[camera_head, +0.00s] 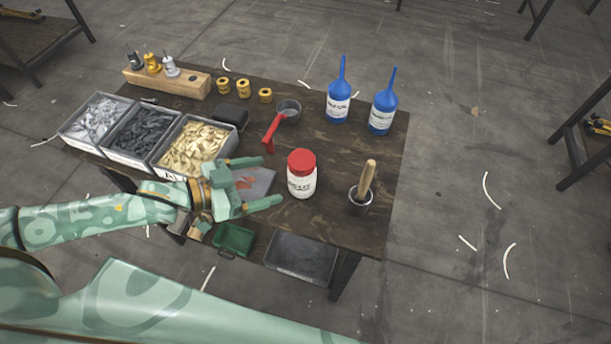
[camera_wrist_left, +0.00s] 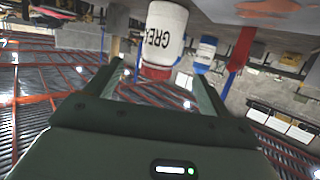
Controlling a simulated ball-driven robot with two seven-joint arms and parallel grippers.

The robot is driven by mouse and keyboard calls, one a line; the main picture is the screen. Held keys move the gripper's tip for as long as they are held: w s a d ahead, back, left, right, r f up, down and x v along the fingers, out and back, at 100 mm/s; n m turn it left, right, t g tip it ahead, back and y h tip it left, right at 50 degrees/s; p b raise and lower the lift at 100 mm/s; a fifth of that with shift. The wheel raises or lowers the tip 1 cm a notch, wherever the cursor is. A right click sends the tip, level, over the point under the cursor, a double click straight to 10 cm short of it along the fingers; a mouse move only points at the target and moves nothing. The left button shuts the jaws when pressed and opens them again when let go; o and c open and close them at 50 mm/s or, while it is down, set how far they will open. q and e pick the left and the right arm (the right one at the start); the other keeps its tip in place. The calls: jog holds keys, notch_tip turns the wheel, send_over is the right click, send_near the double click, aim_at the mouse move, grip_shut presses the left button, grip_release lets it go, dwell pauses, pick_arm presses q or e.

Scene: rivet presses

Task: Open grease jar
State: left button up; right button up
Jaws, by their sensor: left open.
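The grease jar (camera_head: 301,186) is a white labelled jar with a red lid (camera_head: 301,161) on it, standing upright on the dark wooden table (camera_head: 340,225). My left gripper (camera_head: 270,182) is open and empty, just left of the jar, its fingers pointing toward it. In the left wrist view the jar (camera_wrist_left: 165,32) appears upside down, ahead of and between the two open fingers, with its red lid (camera_wrist_left: 156,74) at the bottom. I cannot tell whether a finger touches the jar. My right gripper is not in view.
A metal cup with a wooden-handled tool (camera_head: 360,200) stands right of the jar. Parts bins (camera_head: 150,135) sit at left, behind my left arm. The table's right side has some bare room.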

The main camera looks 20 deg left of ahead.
aim_at(289, 174)
pick_arm(q)
jog(key=b+x, duration=0.1)
jog(key=x, duration=0.4)
jog(key=b+x, duration=0.1)
jog(key=x, duration=0.4)
jog(key=shift+w+d+f+b, duration=0.1)
jog(key=shift+f+b, duration=0.15)
jog(key=shift+b, duration=0.15)
jog(key=shift+r, duration=0.1)
jog(key=c, duration=1.3)
